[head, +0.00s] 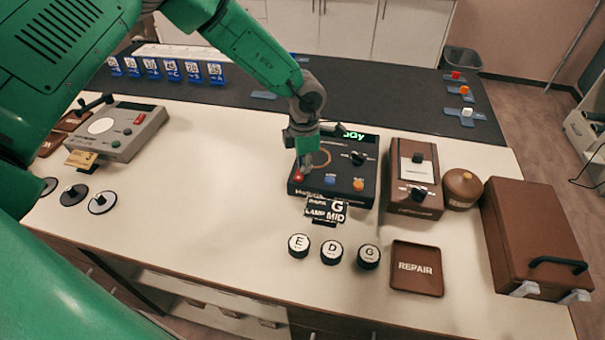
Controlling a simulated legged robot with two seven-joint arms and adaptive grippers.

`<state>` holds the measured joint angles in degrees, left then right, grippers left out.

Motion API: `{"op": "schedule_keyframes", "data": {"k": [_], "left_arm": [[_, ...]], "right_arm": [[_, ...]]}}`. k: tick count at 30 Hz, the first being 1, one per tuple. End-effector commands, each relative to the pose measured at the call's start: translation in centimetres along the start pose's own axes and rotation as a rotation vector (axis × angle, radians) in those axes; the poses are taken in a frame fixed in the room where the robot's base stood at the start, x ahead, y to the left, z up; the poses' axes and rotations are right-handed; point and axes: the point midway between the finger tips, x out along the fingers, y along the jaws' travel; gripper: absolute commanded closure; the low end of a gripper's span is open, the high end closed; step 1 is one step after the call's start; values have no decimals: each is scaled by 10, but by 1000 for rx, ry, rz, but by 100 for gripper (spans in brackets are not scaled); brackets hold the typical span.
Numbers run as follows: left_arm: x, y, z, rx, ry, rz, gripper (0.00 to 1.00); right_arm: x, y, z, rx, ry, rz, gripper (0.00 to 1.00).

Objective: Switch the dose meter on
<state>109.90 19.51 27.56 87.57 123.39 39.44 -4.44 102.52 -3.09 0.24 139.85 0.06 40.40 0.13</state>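A black instrument box (335,196) with a lit green display (353,135) stands in the middle of the white counter. Its face has a dark knob, a blue button (359,184), an orange button and a small red spot (298,177) at its left. My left gripper (303,170) points down over the left part of this box, close to the red spot; I cannot tell if it touches. Its fingers are too small to show whether they are open. The gripper and arm hide part of the display. No readable label tells me which box is the dose meter. My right gripper is out of view.
A brown instrument (415,206) stands right of the black box, with a brown round container (461,187) and brown case (532,235) beyond. Lettered round pieces and a REPAIR tray (416,269) lie in front. A grey meter (122,132) stands left; the counter between is clear.

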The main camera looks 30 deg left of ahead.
Motion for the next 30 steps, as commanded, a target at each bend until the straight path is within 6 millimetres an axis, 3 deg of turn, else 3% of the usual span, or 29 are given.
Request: {"op": "schedule_keyframes", "data": {"k": [5,30], "left_arm": [[-2,2,-4,-2,7,-1,100],[-69,0,-2,-1,5,0,100]], "right_arm": [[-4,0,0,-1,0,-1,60],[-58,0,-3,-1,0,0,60]]}}
